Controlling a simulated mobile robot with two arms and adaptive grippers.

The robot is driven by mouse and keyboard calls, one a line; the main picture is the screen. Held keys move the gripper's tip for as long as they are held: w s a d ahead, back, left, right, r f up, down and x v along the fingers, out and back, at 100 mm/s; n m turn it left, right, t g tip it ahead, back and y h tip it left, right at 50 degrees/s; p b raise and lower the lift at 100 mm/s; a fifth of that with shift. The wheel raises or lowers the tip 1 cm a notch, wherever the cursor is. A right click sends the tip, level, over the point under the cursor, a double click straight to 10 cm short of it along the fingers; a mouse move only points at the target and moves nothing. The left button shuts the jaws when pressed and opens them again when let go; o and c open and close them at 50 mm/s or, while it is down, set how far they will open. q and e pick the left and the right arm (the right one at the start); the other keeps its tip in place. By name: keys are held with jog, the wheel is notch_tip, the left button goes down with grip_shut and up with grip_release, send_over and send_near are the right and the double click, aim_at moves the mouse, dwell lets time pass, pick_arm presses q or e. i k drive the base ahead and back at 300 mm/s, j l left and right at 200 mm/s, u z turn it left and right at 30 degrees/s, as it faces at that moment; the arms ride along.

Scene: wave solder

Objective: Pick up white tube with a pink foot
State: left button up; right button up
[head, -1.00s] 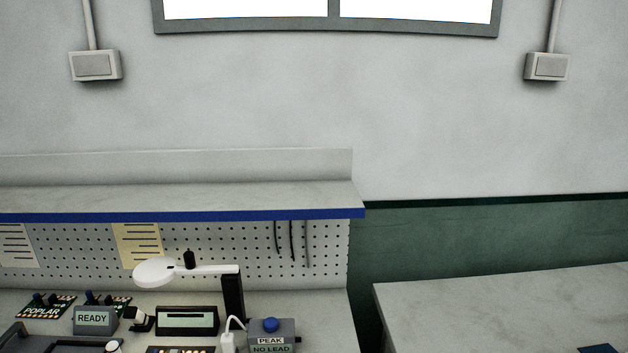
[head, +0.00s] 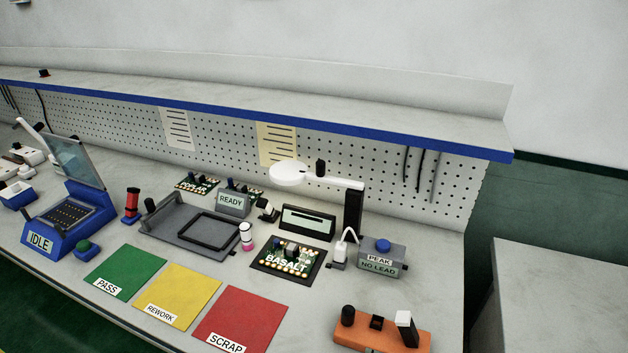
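The white tube with a pink foot (head: 247,236) stands upright on the bench, between the grey tray-like fixture with a black frame and the BASALT circuit board (head: 287,262). Neither of my grippers is in the head view.
Green PASS (head: 126,268), yellow REWORK (head: 178,294) and red SCRAP (head: 241,318) mats lie in front. The grey fixture (head: 165,234) is left of the tube. A magnifier lamp (head: 354,205) and PEAK box (head: 382,262) stand right. An orange block (head: 385,338) sits at front right.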

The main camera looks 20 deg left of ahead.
aim_at(247, 245)
jog(key=u, duration=1.25)
